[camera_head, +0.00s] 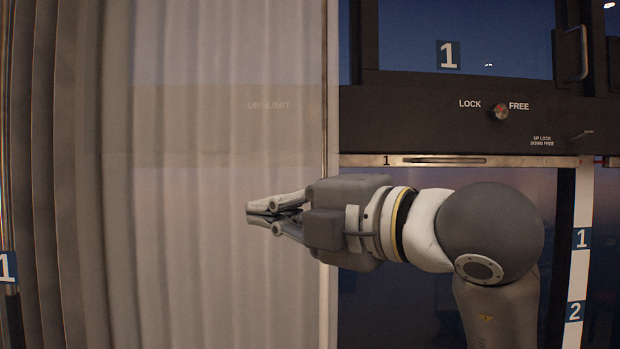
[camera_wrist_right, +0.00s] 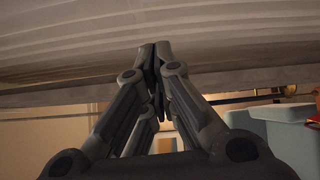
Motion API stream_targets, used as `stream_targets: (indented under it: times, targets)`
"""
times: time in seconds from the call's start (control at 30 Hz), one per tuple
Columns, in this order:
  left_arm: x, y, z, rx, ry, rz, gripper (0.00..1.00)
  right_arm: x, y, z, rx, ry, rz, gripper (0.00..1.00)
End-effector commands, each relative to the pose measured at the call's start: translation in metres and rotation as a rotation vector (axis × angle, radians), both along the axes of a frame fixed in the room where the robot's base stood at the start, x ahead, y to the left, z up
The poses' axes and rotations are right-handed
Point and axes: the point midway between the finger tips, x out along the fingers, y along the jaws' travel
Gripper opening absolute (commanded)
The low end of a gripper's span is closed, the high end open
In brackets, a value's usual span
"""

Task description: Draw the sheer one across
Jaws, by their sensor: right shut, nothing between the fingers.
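A sheer, pale curtain (camera_head: 215,230) hangs in vertical folds across the left-middle of the head view, and lettering behind it shows faintly through. Its right edge lies along a pale vertical strip (camera_head: 328,120). My right gripper (camera_head: 250,213) is shut and empty, pointing left in front of the sheer curtain. In the right wrist view the shut fingertips (camera_wrist_right: 155,48) are close to the pale folded fabric (camera_wrist_right: 230,30); I cannot tell whether they touch it. My left gripper is not in view.
A darker, thicker curtain (camera_head: 50,180) hangs at the far left. To the right are a dark panel with a LOCK/FREE knob (camera_head: 501,111), a metal rail (camera_head: 470,161), a handle (camera_head: 572,53) and a numbered white strip (camera_head: 578,250). A pale blue bin (camera_wrist_right: 285,130) shows in the wrist view.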

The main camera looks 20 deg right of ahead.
Motion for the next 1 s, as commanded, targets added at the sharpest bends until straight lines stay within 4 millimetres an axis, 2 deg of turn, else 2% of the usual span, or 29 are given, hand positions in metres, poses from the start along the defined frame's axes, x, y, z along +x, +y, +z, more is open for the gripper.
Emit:
stream_targets:
  times: [0.03, 0.1, 0.23, 0.37, 0.47, 0.8, 0.83, 0.9, 1.0]
  targets:
    - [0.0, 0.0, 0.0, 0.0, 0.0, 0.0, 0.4, 0.0, -0.016, 0.012, 0.021, -0.002, -0.08, 0.0]
    - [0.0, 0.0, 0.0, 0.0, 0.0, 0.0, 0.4, 0.0, -0.036, 0.022, 0.053, 0.008, -0.171, 0.0]
    - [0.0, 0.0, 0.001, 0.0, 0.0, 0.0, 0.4, -0.001, -0.055, 0.033, 0.096, 0.015, -0.263, 0.0]
    - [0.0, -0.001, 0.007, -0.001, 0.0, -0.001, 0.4, 0.008, -0.057, 0.035, 0.106, 0.021, -0.282, 0.0]
    - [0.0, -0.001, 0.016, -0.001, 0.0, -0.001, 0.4, 0.024, -0.053, 0.036, 0.104, 0.024, -0.282, 0.0]
    - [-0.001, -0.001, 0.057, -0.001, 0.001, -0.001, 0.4, 0.095, -0.035, 0.038, 0.102, 0.024, -0.28, 0.0]
    - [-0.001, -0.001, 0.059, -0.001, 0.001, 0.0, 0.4, 0.099, -0.035, 0.037, 0.102, 0.022, -0.281, 0.0]
    - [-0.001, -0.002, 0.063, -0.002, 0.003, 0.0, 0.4, 0.095, -0.049, 0.037, 0.103, 0.019, -0.284, 0.0]
    - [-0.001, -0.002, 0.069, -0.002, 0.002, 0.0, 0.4, 0.094, -0.059, 0.035, 0.102, 0.02, -0.281, 0.0]
